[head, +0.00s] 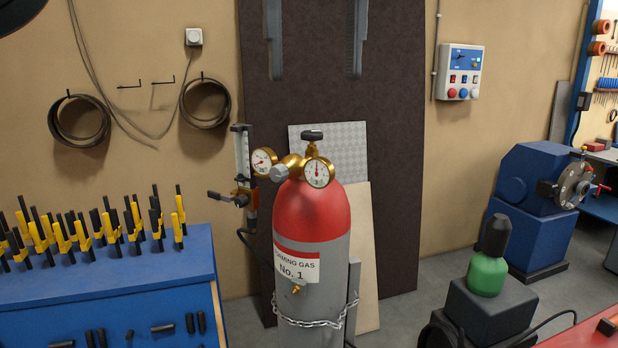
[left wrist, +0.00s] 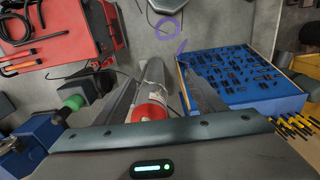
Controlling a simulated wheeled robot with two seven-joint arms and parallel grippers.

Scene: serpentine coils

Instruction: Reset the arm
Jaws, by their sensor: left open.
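My left gripper (head: 314,76) hangs at the top of the head view with its two grey fingers pointing down. They are wide apart and nothing is between them there; the rest of the gripper is cut off by the top edge. In the left wrist view the long grey fingers (left wrist: 163,90) are also spread. The red-topped gas cylinder (left wrist: 151,112) shows between and beyond them, and I see no contact. My right gripper is in neither view.
The gas cylinder (head: 312,215) with brass gauges stands below the fingers. A blue bench (head: 120,285) with yellow-black clamps is at left, a red table (head: 585,333) at lower right. A purple ring (left wrist: 167,28) shows over grey floor.

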